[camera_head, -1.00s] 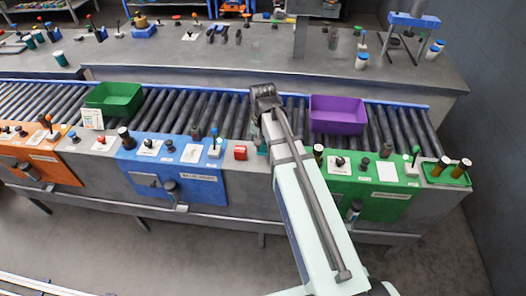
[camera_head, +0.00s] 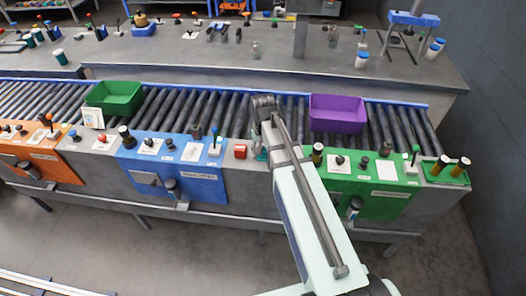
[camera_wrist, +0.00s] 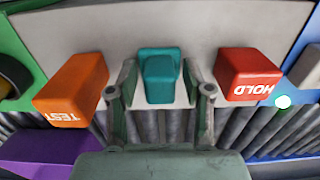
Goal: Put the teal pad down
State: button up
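The teal pad (camera_wrist: 159,88) sits on the pale grey front panel in the wrist view, with a smaller raised teal part on it. It stands between an orange TEST block (camera_wrist: 72,90) and a red HOLD block (camera_wrist: 247,76). My gripper (camera_wrist: 159,68) is open, one finger on each side of the teal pad. The fingers are close to its sides; whether they touch it I cannot tell. In the head view my arm's end is over the conveyor's front edge and hides most of this spot. The red block (camera_head: 240,152) shows left of it there.
A purple bin (camera_head: 337,114) and a green bin (camera_head: 113,98) sit on the roller conveyor (camera_head: 205,110). Blue (camera_head: 205,187) and green (camera_head: 372,200) control panels with knobs flank my arm. A small lit lamp (camera_wrist: 283,101) is beside the HOLD block.

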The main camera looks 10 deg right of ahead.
jog(key=shift+r, duration=0.15)
notch_tip(320, 180, up, 12)
jog(key=b, duration=0.2)
dwell(0.7)
dwell(0.3)
jog(key=s+a+f+p, duration=0.1)
jog(key=s+f, duration=0.1)
jog(key=f, duration=0.2)
jog(key=s+a+f+n+g, duration=0.1)
jog(key=s+f, duration=0.1)
jog(key=f, duration=0.2)
jog(key=s+a+f+g+p, duration=0.1)
jog(key=s+a+f, duration=0.1)
jog(key=s+f, duration=0.1)
jog(key=shift+a+f+n+p, duration=0.1)
jog(key=shift+f+n+p, duration=0.25)
jog(key=shift+f, duration=0.3)
jog(key=s+d+f+n+g+p, duration=0.25)
jog(key=s+f+p, duration=0.25)
jog(key=s+f, duration=1.5)
jog(key=s+d+f+g+p, duration=0.1)
jog(key=s, duration=0.6)
jog(key=s+f+g+p, duration=0.1)
jog(key=s+f, duration=0.1)
jog(key=s, duration=0.6)
jog(key=shift+d+f, duration=0.25)
jog(key=shift+d, duration=0.15)
jog(key=shift+o, duration=0.4)
jog(key=shift+w, duration=0.1)
